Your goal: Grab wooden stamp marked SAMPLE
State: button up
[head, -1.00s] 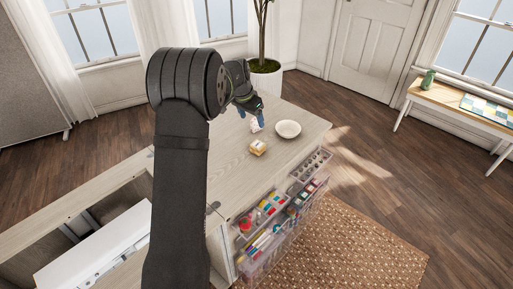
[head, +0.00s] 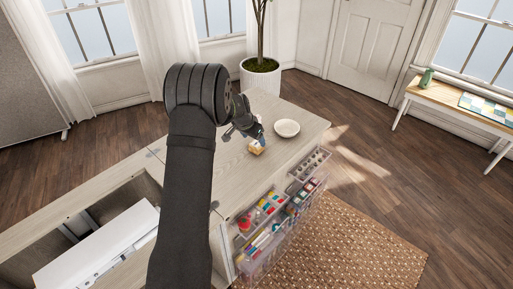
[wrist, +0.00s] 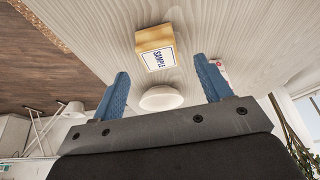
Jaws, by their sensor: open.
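The wooden stamp (head: 256,149) sits on the cabinet top in the head view. In the wrist view it is a tan wooden block (wrist: 146,43) with a white label reading SAMPLE. My gripper (head: 259,138) is low over the top, close to the stamp, in the head view. In the wrist view its two blue fingers (wrist: 161,66) are spread wide and empty. The stamp shows just beyond the fingertips, roughly between them. I cannot tell the exact height of the fingers above it.
A white dish (head: 287,128) stands to the right on the cabinet top. A small white-and-red item (wrist: 220,68) shows beside the right finger in the wrist view. Clear side bins (head: 262,215) hold colourful sewing supplies. The wood surface around the stamp is mostly free.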

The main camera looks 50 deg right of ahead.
aim_at(256, 143)
jog(key=shift+x, duration=2.85)
jog(key=c, duration=1.1)
